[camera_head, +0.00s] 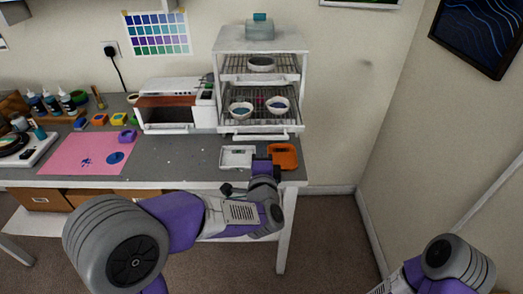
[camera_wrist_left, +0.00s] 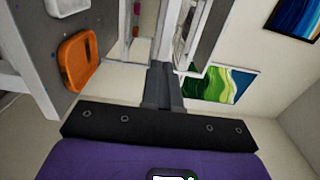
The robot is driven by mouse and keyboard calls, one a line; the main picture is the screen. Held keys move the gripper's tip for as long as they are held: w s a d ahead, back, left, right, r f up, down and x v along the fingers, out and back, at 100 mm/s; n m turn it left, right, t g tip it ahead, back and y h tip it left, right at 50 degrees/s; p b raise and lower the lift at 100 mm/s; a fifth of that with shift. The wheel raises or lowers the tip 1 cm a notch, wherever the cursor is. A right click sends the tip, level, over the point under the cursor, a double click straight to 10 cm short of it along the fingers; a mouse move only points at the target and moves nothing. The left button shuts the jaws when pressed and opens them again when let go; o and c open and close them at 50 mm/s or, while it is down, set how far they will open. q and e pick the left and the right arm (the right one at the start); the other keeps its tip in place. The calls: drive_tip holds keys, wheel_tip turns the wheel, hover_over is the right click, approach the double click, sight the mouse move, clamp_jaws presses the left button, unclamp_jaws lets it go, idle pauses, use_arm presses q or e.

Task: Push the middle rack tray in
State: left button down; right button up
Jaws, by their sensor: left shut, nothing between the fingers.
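The white rack (camera_head: 216,78) stands at the back right of the bench. Its middle tray (camera_head: 262,137) is a wire shelf with a white front bar, sticking out toward me past the rack's front. Two bowls stand on it, a left bowl (camera_head: 241,111) and a right bowl (camera_head: 278,105). My left gripper (camera_head: 262,161) is shut and empty, over the bench front, apart from the tray as far as I can tell. In the left wrist view its shut fingers (camera_wrist_left: 161,76) point toward pale upright parts. My right gripper is out of view; part of its arm shows at the bottom right.
The upper tray (camera_head: 250,76) holds one bowl. A small white oven (camera_head: 170,101) stands left of the rack. A pink mat (camera_head: 75,158) lies further left.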

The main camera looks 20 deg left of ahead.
use_arm(q)
drive_tip(key=shift+x, duration=1.1)
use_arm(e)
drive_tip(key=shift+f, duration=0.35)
